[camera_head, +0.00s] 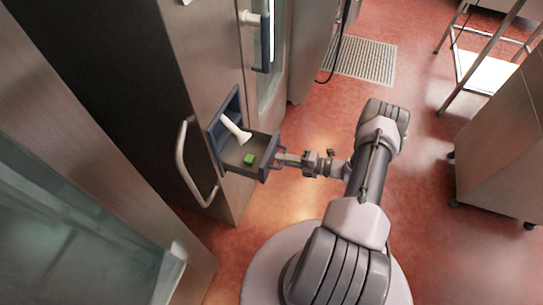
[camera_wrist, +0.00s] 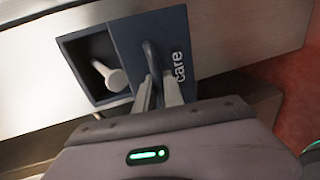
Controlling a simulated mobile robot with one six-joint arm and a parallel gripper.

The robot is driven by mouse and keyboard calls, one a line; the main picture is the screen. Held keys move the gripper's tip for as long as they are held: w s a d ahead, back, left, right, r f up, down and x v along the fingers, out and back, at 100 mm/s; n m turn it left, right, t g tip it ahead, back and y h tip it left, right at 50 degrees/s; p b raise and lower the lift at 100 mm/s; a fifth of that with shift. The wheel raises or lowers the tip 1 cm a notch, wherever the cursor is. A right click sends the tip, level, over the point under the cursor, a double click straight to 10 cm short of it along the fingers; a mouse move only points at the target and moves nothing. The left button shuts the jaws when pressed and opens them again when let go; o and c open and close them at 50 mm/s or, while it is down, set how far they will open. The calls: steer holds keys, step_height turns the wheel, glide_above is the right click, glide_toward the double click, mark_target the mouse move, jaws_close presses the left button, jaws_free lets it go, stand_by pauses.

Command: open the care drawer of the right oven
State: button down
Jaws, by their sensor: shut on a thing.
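The care drawer (camera_head: 258,147) stands pulled out of the oven's steel front panel in the head view. Its dark blue front (camera_wrist: 185,30) carries the word "care" in the wrist view. A white funnel-like piece (camera_head: 236,129) and a small green block (camera_head: 249,159) are in the drawer. The white piece also shows in the wrist view (camera_wrist: 110,76); the green block does not. My gripper (camera_head: 281,160) is at the drawer front, with its fingers (camera_wrist: 159,88) shut on the dark bar handle (camera_wrist: 149,52).
A curved steel handle (camera_head: 184,165) stands out just left of the drawer. An oven door with a dark handle (camera_head: 262,42) is above it. A floor grate (camera_head: 362,60) lies behind, and a steel cabinet on wheels (camera_head: 500,140) stands right. Red floor between is clear.

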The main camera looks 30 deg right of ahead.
steer(key=shift+f+v, duration=0.2)
steer(key=shift+v, duration=0.75)
steer(key=c, duration=1.5)
jaws_free()
steer(key=shift+o, duration=0.2)
steer(key=p+v, duration=0.2)
steer(key=v, duration=1.5)
steer(key=shift+s, duration=0.25)
steer(key=shift+d, duration=0.15)
